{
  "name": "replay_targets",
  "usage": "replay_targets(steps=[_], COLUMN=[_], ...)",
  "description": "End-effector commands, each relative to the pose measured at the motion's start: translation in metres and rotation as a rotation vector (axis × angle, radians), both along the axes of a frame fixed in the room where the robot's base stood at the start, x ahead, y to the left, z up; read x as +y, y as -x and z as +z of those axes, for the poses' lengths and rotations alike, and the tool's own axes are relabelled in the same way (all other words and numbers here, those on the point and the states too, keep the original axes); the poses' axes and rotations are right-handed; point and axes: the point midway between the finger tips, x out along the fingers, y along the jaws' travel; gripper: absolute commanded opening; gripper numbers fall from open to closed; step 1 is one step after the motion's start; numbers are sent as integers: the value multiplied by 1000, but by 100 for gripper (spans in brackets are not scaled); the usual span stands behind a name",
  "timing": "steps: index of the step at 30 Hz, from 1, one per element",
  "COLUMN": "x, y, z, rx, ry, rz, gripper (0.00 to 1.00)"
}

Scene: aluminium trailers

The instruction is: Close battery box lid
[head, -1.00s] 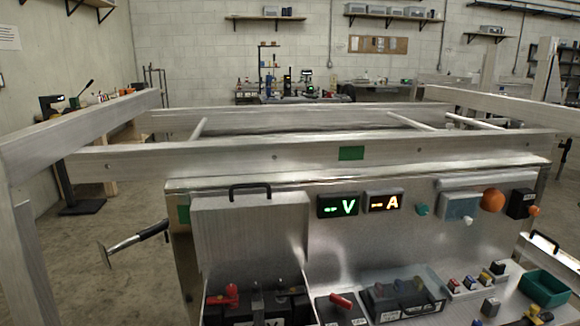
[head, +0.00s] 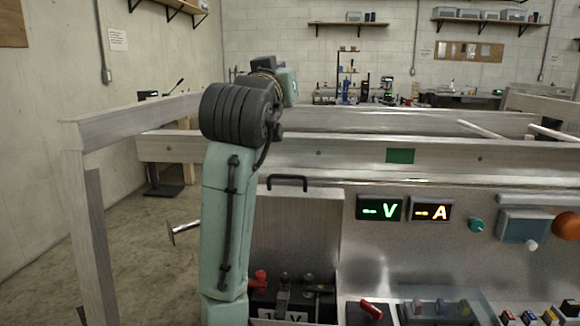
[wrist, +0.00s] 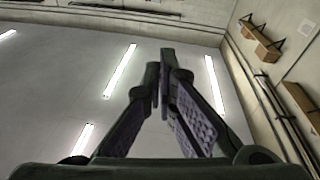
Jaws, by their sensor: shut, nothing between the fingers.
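The battery box lid (head: 300,222) is a grey metal panel with a black handle (head: 287,183) on its top edge. In the head view it stands upright and open behind the battery box. Inside the open box, a battery (head: 290,302) shows red and grey terminals. My arm rises in front of the lid's left side and hides part of the lid and box. My gripper (wrist: 163,62) shows in the wrist view, fingers together and empty, pointing toward the ceiling. It is not clearly seen in the head view.
An aluminium trailer frame (head: 350,150) runs across behind the panel. Voltage and current displays (head: 405,209) are right of the lid. A hammer-like tool (head: 184,232) sticks out at the left. Open floor (head: 150,285) lies left of my arm.

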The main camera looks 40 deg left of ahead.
Motion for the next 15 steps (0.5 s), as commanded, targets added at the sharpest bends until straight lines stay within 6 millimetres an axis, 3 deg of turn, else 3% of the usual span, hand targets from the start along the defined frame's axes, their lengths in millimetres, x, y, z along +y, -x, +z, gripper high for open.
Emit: replay_targets(steps=[3, 6, 11, 15], x=[-1, -1, -1, 2], y=[-15, -8, 12, 13], z=[-38, -66, -89, -98], rx=[332, 552, 746, 792], ry=[110, 194, 277, 298], rz=[-6, 20, 63, 73], gripper=[0, 0, 0, 0])
